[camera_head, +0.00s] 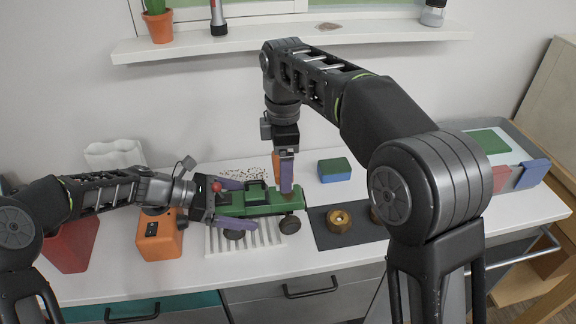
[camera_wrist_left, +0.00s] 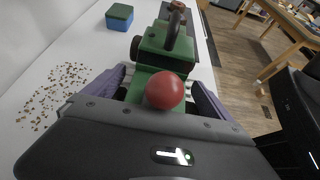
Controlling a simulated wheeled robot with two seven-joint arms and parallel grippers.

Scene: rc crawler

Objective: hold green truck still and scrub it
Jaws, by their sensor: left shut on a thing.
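The green truck (camera_head: 262,200), with black wheels, a dark hoop and a red ball at its left end, stands over a white ribbed tray (camera_head: 268,240). It also shows in the left wrist view (camera_wrist_left: 156,86), with the red ball (camera_wrist_left: 165,90) closest. My left gripper (camera_head: 236,209) is shut on the truck's left end, one purple finger along each side. My right gripper (camera_head: 285,178) points down at the truck's right part; a narrow orange-brown piece shows beside its purple finger. Whether it touches the truck or holds something is unclear. A green-and-blue sponge (camera_head: 334,170) lies behind, to the right.
Brown crumbs (camera_head: 243,174) lie behind the truck. A dark mat (camera_head: 325,233) with brass-coloured round pieces (camera_head: 339,220) is at right. An orange box (camera_head: 159,240) and red container (camera_head: 72,243) stand at left. A grey tray with coloured blocks (camera_head: 530,174) is far right. A shelf (camera_head: 275,36) runs above.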

